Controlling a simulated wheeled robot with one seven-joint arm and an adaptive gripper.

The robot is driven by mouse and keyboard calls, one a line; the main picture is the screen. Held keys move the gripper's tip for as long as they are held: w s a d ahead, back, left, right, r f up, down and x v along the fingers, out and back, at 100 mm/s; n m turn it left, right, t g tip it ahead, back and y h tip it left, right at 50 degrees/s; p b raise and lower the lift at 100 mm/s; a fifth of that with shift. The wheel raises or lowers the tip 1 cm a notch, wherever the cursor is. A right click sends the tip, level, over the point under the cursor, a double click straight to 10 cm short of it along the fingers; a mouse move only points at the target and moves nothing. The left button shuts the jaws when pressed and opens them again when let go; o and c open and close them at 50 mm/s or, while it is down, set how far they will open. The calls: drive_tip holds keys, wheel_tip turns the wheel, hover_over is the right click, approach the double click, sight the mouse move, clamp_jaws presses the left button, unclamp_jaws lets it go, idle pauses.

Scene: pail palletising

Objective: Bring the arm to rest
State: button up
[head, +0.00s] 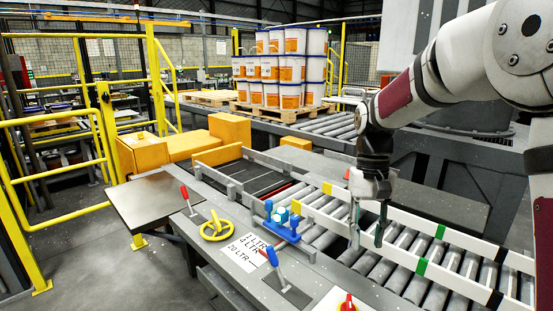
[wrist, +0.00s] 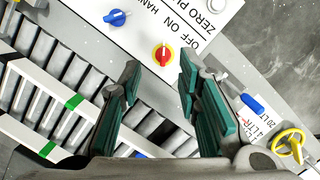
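My gripper (head: 368,226) hangs from my arm on the right of the head view, above the roller conveyor (head: 455,262) and close to its near rail. Its two fingers are apart with nothing between them. In the wrist view my gripper (wrist: 158,85) also shows open and empty. Beyond the fingers lies the white control panel (wrist: 185,30) with a red knob (wrist: 162,54) and a blue knob (wrist: 115,17). The fingers look clear of the panel, though the exact gap cannot be told.
The grey bench (head: 205,215) carries a red-handled lever (head: 186,196), a yellow handwheel (head: 215,227), a blue-handled lever (head: 272,262) and a blue fixture (head: 283,222). Stacked white and orange pails (head: 290,70) stand on a pallet (head: 280,113) at the back. Yellow railings (head: 60,120) stand left.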

drive_tip(key=s+r+t+p, duration=0.1)
drive_tip(key=s+r+t, duration=0.2)
drive_tip(key=s+r, duration=0.8)
drive_tip(key=s+f+n+t+p, duration=0.1)
drive_tip(key=s+f+t+p, duration=0.1)
drive_tip(key=s, duration=1.4)
drive_tip(key=shift+s+t, duration=0.2)
drive_tip(key=shift+t, duration=0.6)
